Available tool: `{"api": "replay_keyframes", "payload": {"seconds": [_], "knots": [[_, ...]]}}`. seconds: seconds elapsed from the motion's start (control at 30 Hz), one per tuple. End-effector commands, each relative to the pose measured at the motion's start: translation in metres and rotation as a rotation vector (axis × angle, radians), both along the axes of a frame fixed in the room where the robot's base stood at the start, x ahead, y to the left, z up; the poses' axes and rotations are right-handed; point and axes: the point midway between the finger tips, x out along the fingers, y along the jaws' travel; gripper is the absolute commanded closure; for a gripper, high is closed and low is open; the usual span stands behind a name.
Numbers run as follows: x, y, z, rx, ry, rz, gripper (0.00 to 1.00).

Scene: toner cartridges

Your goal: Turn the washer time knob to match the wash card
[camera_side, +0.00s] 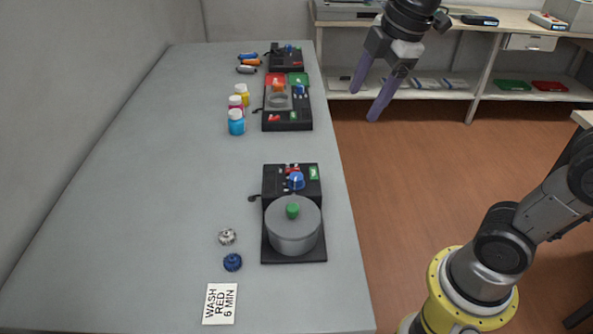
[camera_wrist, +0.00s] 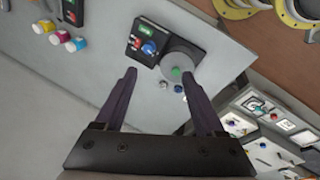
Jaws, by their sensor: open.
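The washer (camera_side: 269,250) stands near the table's right edge. It has a grey round drum (camera_side: 292,234) with a green lid knob (camera_side: 292,211). Behind the drum is a black panel with a blue knob (camera_side: 296,181), a red part (camera_side: 292,169) and a small green display (camera_side: 314,173). The knob's setting is too small to read. The wash card (camera_side: 220,304) lies at the table's front and reads WASH RED 6 MIN. My gripper (camera_side: 365,102) is open and empty, high and off the table's right edge. In the wrist view the blue knob (camera_wrist: 149,47) shows beyond the fingers.
A silver gear-like part (camera_side: 227,237) and a dark blue one (camera_side: 232,262) lie left of the washer. The table's left side is clear.

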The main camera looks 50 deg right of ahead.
Motion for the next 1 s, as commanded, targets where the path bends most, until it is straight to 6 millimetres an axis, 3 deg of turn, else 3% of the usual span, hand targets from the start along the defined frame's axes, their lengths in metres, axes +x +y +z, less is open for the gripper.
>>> {"api": "replay_keyframes", "payload": {"seconds": [0.03,0.2,0.4,0.57,0.83,1.0], "knots": [[0.020,0.002,-0.004,-0.018,0.034,0.062,0.29],[0.078,0.010,-0.024,-0.063,0.130,0.244,0.29],[0.127,0.019,-0.067,-0.067,0.234,0.315,0.29],[0.140,0.024,-0.096,-0.063,0.295,0.322,0.29],[0.139,0.025,-0.123,-0.061,0.320,0.324,0.29],[0.138,0.025,-0.155,-0.060,0.323,0.324,0.29]]}}
